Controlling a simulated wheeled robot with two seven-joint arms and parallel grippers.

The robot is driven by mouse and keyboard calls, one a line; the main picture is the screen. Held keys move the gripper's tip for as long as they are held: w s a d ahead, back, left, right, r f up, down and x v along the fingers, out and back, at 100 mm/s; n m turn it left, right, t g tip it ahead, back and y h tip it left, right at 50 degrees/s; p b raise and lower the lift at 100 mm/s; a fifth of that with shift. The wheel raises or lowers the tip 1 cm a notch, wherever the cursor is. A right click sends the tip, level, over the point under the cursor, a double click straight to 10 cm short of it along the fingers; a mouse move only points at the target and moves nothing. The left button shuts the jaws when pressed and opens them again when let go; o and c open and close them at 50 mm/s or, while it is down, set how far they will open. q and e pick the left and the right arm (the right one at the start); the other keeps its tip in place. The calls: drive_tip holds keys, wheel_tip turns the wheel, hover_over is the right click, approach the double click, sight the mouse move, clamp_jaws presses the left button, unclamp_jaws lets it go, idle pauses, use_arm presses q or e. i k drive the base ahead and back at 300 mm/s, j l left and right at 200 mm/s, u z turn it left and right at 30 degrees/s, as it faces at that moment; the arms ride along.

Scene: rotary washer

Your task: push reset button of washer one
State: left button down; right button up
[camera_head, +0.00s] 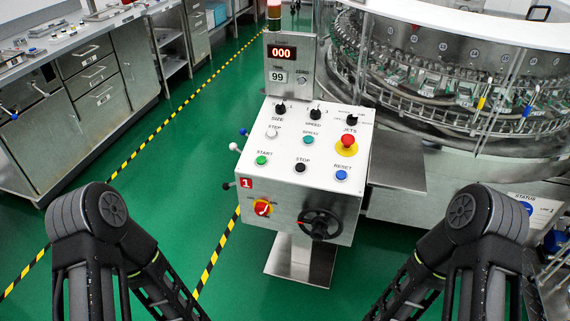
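The washer's control panel (312,150) stands in the middle of the view on a steel pedestal, with a red label "1" (246,183) on its front. The blue RESET button (341,175) is at the lower right of its sloped top. The black STOP button (300,167) is to its left, and the green START button (261,160) is farther left. The red emergency knob (348,141) on a yellow base is just above RESET. My two arms show at the bottom left and bottom right, apart from the panel. Both grippers are below the picture edge.
The rotary washer (440,85) fills the back right. Steel cabinets (90,80) line the left. Green floor (185,160) lies clear left of the panel.

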sight(340, 175)
drive_tip(key=i+l+u, duration=0.25)
drive_tip(key=l, duration=0.3)
drive_tip(key=l+u, duration=0.3)
drive_tip(key=l, duration=0.25)
drive_tip(key=i+l+u, duration=0.1)
drive_tip(key=l+u, duration=0.15)
drive_tip(key=l, duration=0.4)
